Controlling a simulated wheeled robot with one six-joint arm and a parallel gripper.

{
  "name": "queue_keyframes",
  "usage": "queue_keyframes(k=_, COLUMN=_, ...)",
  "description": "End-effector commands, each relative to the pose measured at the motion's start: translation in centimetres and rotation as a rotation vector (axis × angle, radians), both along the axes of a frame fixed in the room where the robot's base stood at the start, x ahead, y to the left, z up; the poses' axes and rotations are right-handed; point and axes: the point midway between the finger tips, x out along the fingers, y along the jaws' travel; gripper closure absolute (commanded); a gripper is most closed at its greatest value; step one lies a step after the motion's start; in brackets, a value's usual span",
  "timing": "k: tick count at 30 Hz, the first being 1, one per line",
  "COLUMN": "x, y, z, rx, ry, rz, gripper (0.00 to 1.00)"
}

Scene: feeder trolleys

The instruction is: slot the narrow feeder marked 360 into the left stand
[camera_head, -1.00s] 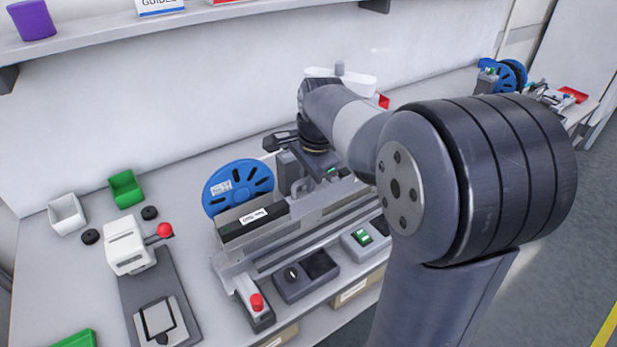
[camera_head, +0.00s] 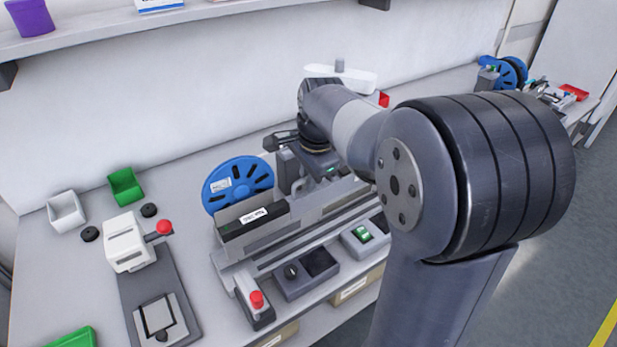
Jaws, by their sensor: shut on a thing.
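A feeder (camera_head: 254,221) with a dark top and a white label sits at the left end of the grey metal stand (camera_head: 237,268) on the bench. The label is too small to read surely. A blue reel (camera_head: 238,184) with dark slots stands at the feeder's back. My gripper (camera_head: 303,184) is at the feeder's right end, shut on it by a grip at the handle; the fingertips are partly hidden by my arm. My arm also hides the right part of the stand. I cannot tell whether the feeder is fully seated.
A white device with a red knob (camera_head: 164,227) stands left of the stand. Green (camera_head: 125,187) and white bins (camera_head: 66,211) stand at the back left. A shelf (camera_head: 180,25) runs above.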

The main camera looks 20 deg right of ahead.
Motion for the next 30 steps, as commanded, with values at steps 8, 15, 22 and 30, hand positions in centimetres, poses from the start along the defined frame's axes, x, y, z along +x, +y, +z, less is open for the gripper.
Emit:
queue_keyframes(k=8, x=0.08, y=0.00, z=0.03, rx=0.001, ry=-0.005, rz=0.000, gripper=1.00)
queue_keyframes(k=15, x=0.08, y=0.00, z=-0.23, rx=0.001, ry=-0.005, rz=0.000, gripper=1.00)
queue_keyframes(k=22, x=0.08, y=0.01, z=-0.40, rx=0.001, ry=-0.005, rz=0.000, gripper=1.00)
queue_keyframes(k=30, x=0.17, y=-0.22, z=-0.36, rx=0.000, ry=-0.005, rz=0.000, gripper=1.00)
